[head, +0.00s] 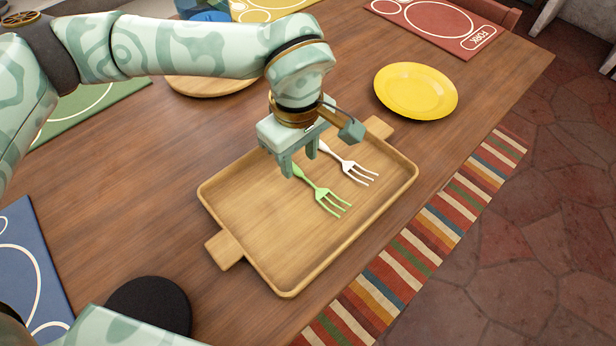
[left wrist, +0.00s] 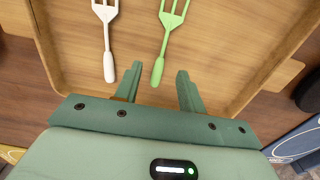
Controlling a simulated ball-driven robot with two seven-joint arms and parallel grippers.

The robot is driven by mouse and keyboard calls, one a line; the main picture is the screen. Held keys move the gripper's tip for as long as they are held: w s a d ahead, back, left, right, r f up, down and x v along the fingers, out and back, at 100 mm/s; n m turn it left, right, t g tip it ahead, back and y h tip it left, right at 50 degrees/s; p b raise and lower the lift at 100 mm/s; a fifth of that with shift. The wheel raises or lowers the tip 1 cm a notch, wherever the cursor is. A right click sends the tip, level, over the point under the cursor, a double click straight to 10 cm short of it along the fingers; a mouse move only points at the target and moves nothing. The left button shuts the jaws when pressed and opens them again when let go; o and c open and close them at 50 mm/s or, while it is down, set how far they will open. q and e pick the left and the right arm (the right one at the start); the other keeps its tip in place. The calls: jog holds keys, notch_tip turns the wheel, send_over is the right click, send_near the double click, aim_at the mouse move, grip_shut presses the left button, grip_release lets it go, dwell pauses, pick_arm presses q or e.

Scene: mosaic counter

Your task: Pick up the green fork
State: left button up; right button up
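The green fork (head: 322,193) lies in a wooden tray (head: 262,232) on the table, its tines pointing to the lower right in the head view. My left gripper (head: 299,163) is above the tray at the handle end of this fork, fingers apart and empty. In the left wrist view the green fork (left wrist: 171,38) has its handle end just ahead of the gap between the open fingers (left wrist: 158,76). I cannot tell the exact height of the fingers above the tray. My right gripper is not in view.
A white fork (head: 350,165) lies close beside the green one and also shows in the left wrist view (left wrist: 107,38). A yellow plate (head: 416,90) stands beyond the tray. A striped runner (head: 440,225) follows the table edge. Red (head: 440,22) and blue (head: 28,265) mats lie around.

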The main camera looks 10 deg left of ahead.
aim_at(299, 171)
pick_arm(q)
notch_tip(299, 171, down, 3)
jog(key=shift+w+f+b, duration=0.1)
jog(key=shift+b, duration=0.3)
grip_shut()
jog(key=shift+r, duration=0.2)
